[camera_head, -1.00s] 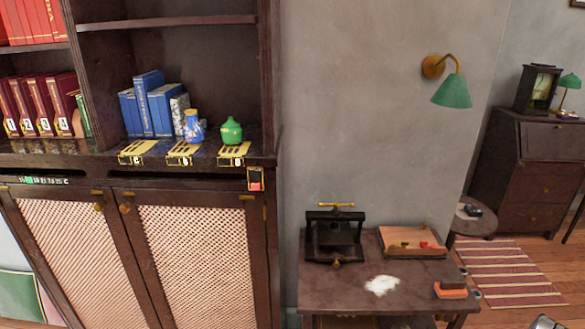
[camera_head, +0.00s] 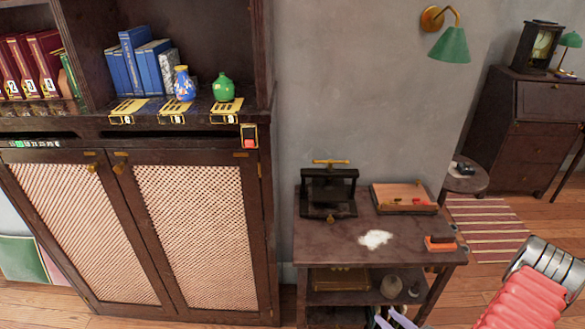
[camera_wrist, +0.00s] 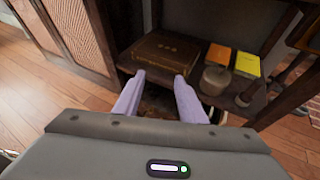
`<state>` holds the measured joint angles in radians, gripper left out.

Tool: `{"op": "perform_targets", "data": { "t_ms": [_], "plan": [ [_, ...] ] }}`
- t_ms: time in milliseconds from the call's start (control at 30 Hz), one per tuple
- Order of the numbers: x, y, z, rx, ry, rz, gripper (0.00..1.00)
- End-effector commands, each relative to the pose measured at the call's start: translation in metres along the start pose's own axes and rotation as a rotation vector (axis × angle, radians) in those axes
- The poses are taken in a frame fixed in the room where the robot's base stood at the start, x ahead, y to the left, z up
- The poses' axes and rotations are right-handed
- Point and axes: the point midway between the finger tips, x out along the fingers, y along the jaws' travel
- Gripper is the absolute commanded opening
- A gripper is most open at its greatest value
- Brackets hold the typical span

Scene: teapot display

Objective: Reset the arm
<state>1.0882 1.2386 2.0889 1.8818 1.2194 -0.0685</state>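My gripper (camera_wrist: 158,80) shows in the wrist view with its two pale lavender fingers apart and nothing between them. It points at the lower shelf of the small dark table, where a brown box (camera_wrist: 160,52) sits just beyond the fingertips. In the head view the lavender fingers (camera_head: 393,319) show at the bottom edge, in front of the table's lower part and partly cut off. My pink and silver arm (camera_head: 530,295) shows at the lower right.
The small table (camera_head: 335,240) carries a black press (camera_head: 328,190), a wooden tray (camera_head: 404,197) and a white patch. A cabinet (camera_head: 195,230) stands left, with a blue vase (camera_head: 183,86) and green pot (camera_head: 223,88) on its shelf. Wooden floor (camera_head: 560,220) is open at right.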

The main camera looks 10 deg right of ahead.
Motion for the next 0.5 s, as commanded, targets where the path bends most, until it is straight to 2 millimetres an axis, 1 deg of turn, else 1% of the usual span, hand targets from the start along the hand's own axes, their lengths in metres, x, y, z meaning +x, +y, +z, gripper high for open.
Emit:
{"op": "perform_targets", "data": {
  "t_ms": [33, 200, 367, 500],
  "plan": [
    [0.0, 0.011, 0.015, -0.045, 0.003, 0.058, 0.37],
    [-0.004, 0.052, 0.053, -0.194, 0.021, 0.248, 0.37],
    [-0.013, 0.086, 0.081, -0.34, 0.044, 0.408, 0.37],
    [-0.025, 0.113, 0.101, -0.471, 0.069, 0.537, 0.37]
  ]
}}
